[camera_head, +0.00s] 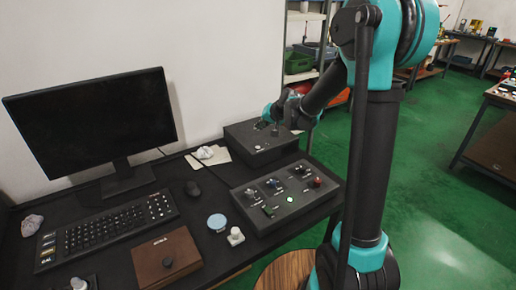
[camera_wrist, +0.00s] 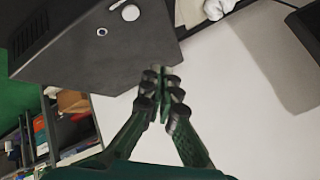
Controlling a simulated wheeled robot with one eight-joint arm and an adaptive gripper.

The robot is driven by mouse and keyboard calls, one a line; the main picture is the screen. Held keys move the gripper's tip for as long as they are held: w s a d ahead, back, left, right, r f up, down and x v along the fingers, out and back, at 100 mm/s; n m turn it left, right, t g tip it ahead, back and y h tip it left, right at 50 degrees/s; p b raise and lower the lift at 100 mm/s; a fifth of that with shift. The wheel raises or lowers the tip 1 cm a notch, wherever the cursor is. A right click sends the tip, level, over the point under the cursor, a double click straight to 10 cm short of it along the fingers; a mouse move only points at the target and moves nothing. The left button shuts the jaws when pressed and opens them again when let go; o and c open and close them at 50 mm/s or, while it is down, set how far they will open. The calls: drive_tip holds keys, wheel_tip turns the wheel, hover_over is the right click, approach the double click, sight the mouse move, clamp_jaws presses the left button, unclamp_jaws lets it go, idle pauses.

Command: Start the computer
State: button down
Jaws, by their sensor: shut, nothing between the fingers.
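The computer seems to be the dark grey box (camera_head: 248,145) at the back right of the desk. A small round light button shows on its front face. In the wrist view the dark box (camera_wrist: 85,55) fills the upper left, with a round white button (camera_wrist: 130,13) and a small ringed hole (camera_wrist: 101,32). My gripper (camera_head: 274,129) is over the box in the head view; its fingertips are small there. In the wrist view my gripper (camera_wrist: 162,78) is shut and empty, its fingertips near the box's edge and apart from the button. The black monitor (camera_head: 90,120) is dark.
A control panel (camera_head: 290,207) with several switches stands before the computer. Crumpled paper (camera_head: 205,153) lies left of it. A white wall is behind.

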sight(259, 148)
drive_tip(key=shift+f, duration=3.55)
drive_tip(key=shift+f, duration=0.1)
drive_tip(key=shift+f, duration=0.3)
drive_tip(key=shift+f, duration=0.35)
drive_tip(key=shift+r, duration=0.75)
drive_tip(key=shift+r, duration=0.1)
drive_tip(key=shift+r, duration=2.45)
